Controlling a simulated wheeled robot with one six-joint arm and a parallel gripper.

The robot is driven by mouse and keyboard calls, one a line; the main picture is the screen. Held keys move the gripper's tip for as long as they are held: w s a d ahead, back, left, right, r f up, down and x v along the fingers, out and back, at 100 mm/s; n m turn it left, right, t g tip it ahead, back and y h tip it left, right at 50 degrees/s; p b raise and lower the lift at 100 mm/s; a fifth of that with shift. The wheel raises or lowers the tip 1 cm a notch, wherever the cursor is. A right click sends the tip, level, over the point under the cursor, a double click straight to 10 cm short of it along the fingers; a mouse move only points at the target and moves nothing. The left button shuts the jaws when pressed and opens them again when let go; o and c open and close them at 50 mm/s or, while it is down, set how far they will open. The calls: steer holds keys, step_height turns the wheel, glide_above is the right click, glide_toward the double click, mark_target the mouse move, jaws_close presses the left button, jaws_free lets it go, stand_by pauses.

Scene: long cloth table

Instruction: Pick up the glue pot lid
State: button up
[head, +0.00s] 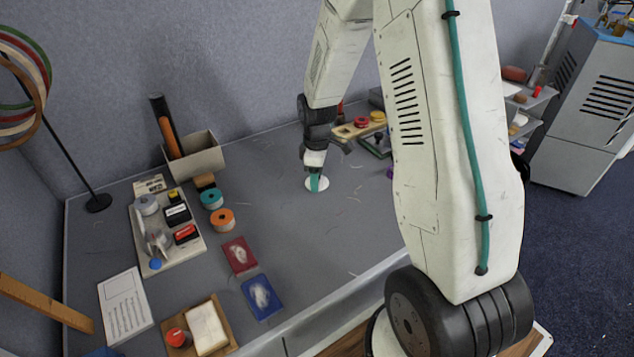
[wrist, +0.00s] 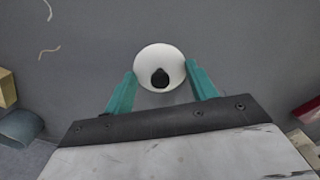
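The glue pot lid (wrist: 147,62) is a round white disc with a black knob at its centre. In the head view the white lid (head: 324,184) lies on the grey table, partly covered by a teal finger. My gripper (head: 314,184) points down at it from above. In the wrist view the two teal fingers of my gripper (wrist: 161,74) are apart, one on each side of the lid's near half. Whether the fingers touch the rim I cannot tell. The black knob stands between them.
A tray (head: 197,246) with stamps and a tape dispenser stands to the left, beside teal and orange rolls (head: 222,219). A wooden rack (head: 347,131) with coloured discs stands behind my gripper. Red (head: 239,256) and blue (head: 262,297) packets lie nearer. Table around the lid is mostly clear.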

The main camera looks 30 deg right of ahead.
steer(key=shift+r, duration=0.15)
steer(key=shift+c, duration=0.2)
steer(key=shift+r, duration=0.25)
step_height(320, 180, up, 3)
steer(key=shift+r, duration=0.1)
steer(key=s, duration=0.5)
steer(key=s+a, duration=0.1)
steer(key=s, duration=0.4)
steer(key=s+r, duration=0.1)
steer(key=s, duration=0.4)
steer(key=shift+a, duration=0.25)
steer(key=w+d+r, duration=0.2)
steer(key=w+d, duration=0.4)
steer(key=w, duration=0.7)
steer(key=w+d+r, duration=0.2)
steer(key=w+d, duration=0.3)
steer(key=w, duration=0.8)
steer(key=w+d+r, duration=0.2)
steer(key=w+d, duration=0.4)
steer(key=w, duration=0.6)
steer(key=shift+w+d+r, duration=0.3)
steer(key=shift+w+d, duration=0.05)
steer(key=shift+w, duration=0.05)
steer(key=shift+f, duration=2.65)
steer(key=shift+f, duration=0.25)
